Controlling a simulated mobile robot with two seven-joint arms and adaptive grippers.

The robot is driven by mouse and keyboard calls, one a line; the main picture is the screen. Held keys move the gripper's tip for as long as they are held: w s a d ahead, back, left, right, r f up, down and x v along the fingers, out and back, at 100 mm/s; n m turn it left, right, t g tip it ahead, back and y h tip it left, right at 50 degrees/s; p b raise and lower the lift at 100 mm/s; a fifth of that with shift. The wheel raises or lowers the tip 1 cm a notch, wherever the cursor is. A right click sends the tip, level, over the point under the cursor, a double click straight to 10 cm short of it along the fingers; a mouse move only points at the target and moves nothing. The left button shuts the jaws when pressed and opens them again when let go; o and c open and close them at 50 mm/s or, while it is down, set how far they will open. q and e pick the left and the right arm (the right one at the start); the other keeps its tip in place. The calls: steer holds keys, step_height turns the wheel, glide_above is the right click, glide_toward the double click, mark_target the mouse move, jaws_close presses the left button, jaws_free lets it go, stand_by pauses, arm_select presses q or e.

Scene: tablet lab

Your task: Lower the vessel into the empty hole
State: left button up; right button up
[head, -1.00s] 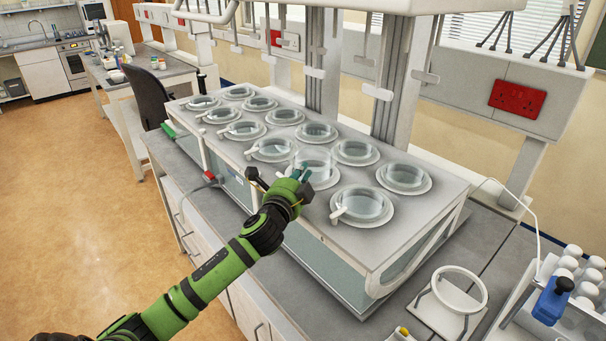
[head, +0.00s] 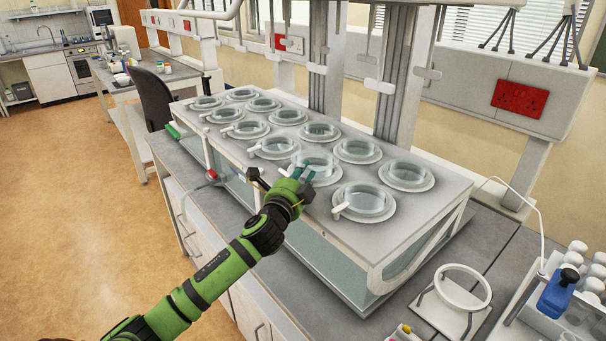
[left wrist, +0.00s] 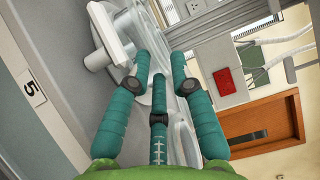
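The glass vessel (head: 320,166) sits low within its white ring in the front row of the white bath (head: 335,232), with its rim near the ring's height. My left gripper (head: 302,170) is at the vessel's near left edge, and its green fingers hide part of it. Whether a finger still touches the glass is hard to tell. My right gripper is not in view.
Several other vessels, such as the front one (head: 364,200), fill the neighbouring rings close by. A metal post (head: 325,60) rises behind the bath. A white ring stand (head: 460,290) and a bottle rack (head: 580,290) stand at the right.

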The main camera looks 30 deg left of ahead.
arm_select(q)
steer(key=f, duration=0.3)
steer(key=shift+s+d+g, duration=0.1)
steer(key=shift+d+g, duration=0.1)
steer(key=shift+g, duration=0.1)
steer(key=shift+s+d+f, duration=0.1)
steer(key=shift+s, duration=0.15)
steer(key=r+v, duration=0.2)
steer(key=v, duration=0.9)
steer(key=shift+a+r, duration=0.2)
steer(key=shift+a, duration=0.05)
steer(key=shift+s+r, duration=0.1)
steer(key=shift+s, duration=0.1)
steer(key=shift+w, duration=0.1)
